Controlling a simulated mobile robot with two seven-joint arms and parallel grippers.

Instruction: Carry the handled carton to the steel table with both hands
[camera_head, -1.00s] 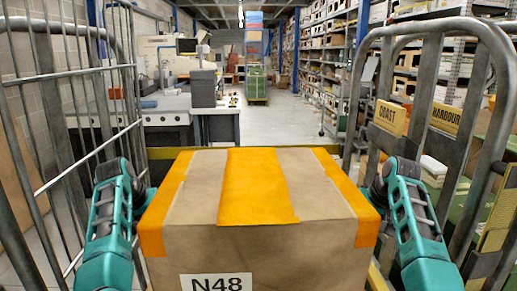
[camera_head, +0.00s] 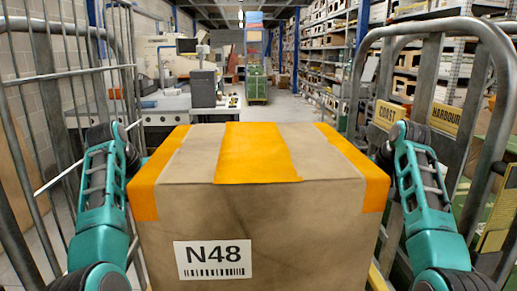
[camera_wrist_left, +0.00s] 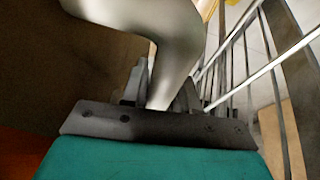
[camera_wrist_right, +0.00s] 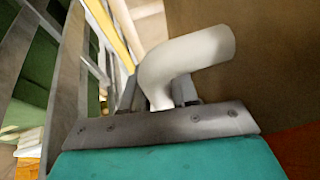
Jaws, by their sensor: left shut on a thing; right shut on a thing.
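The handled carton (camera_head: 300,215) is a brown box with orange tape and an N48 label, in the middle of the head view between my arms. In the left wrist view my left gripper (camera_wrist_left: 160,98) is shut on a pale curved handle (camera_wrist_left: 165,35) at the carton's side. In the right wrist view my right gripper (camera_wrist_right: 158,98) is shut on the other pale handle (camera_wrist_right: 195,55). In the head view the carton hides both fingertips. A grey-topped table (camera_head: 160,107), which may be the steel table, stands beyond the carton at left.
A wire cage side (camera_head: 70,100) rises close on the left. A grey tubular frame (camera_head: 440,50) with Coast and Harbour signs rises close on the right. Clear floor (camera_head: 290,108) lies beyond the carton.

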